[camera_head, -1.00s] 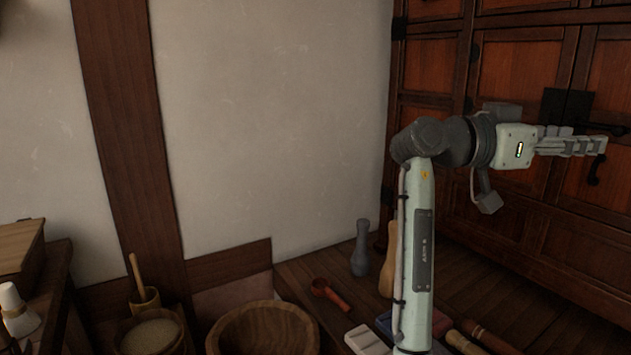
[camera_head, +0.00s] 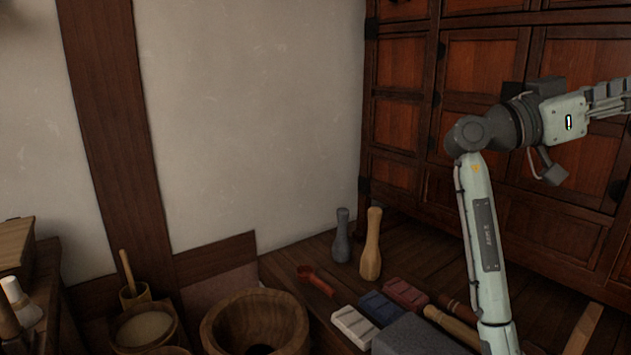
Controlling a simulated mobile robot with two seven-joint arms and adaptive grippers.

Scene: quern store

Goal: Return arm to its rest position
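One pale green and grey arm of mine rises from the bottom right, and I take it as my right arm. Its forearm is upright and its wrist bends to the right, in front of the wooden cabinet. The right gripper (camera_head: 608,98) points right, with its fingertips at or past the picture's right edge. I see its fingers only from the side, so I cannot tell if they are open or shut. Nothing shows between them. My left gripper is not in view.
The panelled cabinet (camera_head: 398,120) stands behind the arm. A wooden bowl (camera_head: 211,325) stands front left. The wall space is clear.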

